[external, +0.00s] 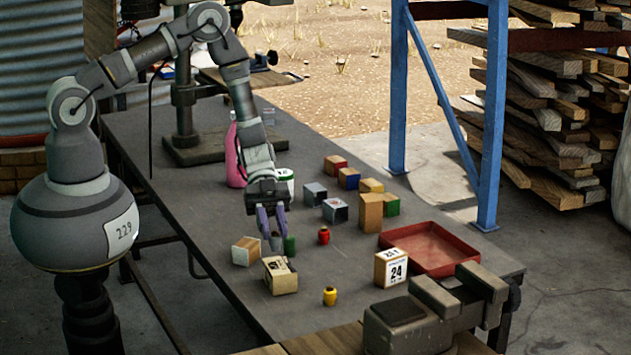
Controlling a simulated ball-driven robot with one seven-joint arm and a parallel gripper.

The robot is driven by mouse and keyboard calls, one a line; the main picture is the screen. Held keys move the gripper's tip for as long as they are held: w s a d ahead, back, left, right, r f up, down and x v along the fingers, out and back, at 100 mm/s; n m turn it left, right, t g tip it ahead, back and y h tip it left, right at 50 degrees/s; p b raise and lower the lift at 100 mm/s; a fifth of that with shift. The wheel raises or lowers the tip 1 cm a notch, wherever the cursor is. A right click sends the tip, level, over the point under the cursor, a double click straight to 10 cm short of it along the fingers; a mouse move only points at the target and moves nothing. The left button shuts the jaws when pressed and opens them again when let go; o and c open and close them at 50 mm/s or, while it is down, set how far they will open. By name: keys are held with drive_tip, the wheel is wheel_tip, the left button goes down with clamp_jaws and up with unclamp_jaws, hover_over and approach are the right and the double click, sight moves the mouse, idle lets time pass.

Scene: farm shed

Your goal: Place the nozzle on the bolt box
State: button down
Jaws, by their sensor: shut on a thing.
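My gripper (273,236) points down above the middle of the table, its purple-grey fingers shut on a small greyish thing, which I take to be the nozzle (275,243). It is small and partly hidden by the fingers, so its shape is unclear. A small green piece (290,246) shows right beside the right fingertip; I cannot tell whether it touches. A tan cardboard box with a dark printed label (284,283), perhaps the bolt box, sits on the table just below the gripper in the picture. A white-faced box marked 24 (389,270) stands farther right.
The table (230,295) also holds a wood-and-white block (245,251), small red (324,236) and yellow (330,297) pieces, a red tray (440,240), a pink bottle (234,160) and several coloured blocks. A vise (410,320) is at the front right. The left table edge is clear.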

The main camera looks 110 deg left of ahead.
sight(278, 242)
drive_tip(key=shift+w+f, duration=0.1)
drive_tip(key=shift+w, duration=0.25)
wheel_tip(278, 242, down, 4)
drive_tip(key=shift+a+r+b, duration=0.1)
drive_tip(key=shift+r+b, duration=0.1)
drive_tip(key=shift+b, duration=0.8)
drive_tip(key=shift+r, duration=0.15)
drive_tip(key=c, duration=0.9)
unclamp_jaws()
drive_tip(key=shift+o, duration=0.2)
